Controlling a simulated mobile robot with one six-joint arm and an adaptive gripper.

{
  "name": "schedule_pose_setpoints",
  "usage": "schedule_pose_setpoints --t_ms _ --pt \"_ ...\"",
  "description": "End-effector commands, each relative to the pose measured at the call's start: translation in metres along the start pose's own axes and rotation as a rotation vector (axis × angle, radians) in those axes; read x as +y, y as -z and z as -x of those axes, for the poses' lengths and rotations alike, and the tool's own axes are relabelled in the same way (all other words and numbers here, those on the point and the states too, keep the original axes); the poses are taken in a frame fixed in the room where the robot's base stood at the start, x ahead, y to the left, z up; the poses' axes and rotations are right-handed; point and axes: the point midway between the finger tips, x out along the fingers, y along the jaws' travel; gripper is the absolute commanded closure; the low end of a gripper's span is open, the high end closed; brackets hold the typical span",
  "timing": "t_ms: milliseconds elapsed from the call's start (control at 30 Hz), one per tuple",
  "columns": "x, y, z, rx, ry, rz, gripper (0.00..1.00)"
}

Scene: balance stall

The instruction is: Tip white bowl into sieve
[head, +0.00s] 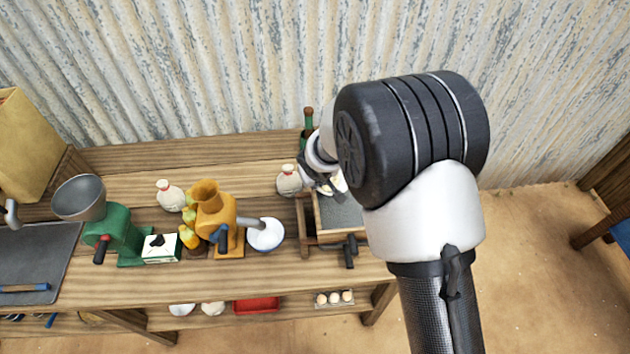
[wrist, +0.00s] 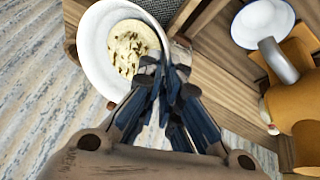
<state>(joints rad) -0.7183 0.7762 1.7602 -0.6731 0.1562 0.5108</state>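The white bowl (wrist: 93,52) is at the upper left of the wrist view, with pale contents flecked with brown in it. In the head view the bowl (head: 339,183) shows only in part beside my arm. My gripper (wrist: 170,75) has its fingers close together at the bowl's right rim and appears shut on it. It also shows small in the head view (head: 322,180). The sieve, a wooden frame with dark mesh (head: 341,212), lies below the bowl and is partly hidden by my arm. Its mesh also shows at the wrist view's top edge (wrist: 158,8).
A white dish with a blue rim (head: 266,235) sits under the orange grinder's spout (head: 216,212), left of the sieve. A round white jar (head: 289,180) and a green bottle (head: 307,125) stand behind. A green mill (head: 112,232) is farther left. The bench front is partly clear.

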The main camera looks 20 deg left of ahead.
Motion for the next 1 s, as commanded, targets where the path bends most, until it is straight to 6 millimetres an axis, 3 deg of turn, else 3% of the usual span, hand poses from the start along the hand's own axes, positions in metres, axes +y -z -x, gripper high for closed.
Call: schedule_pose_setpoints --t_ms 1000 --pt "0.0056 -0.0068 0.0059 0.163 0.072 -0.065 1.00"
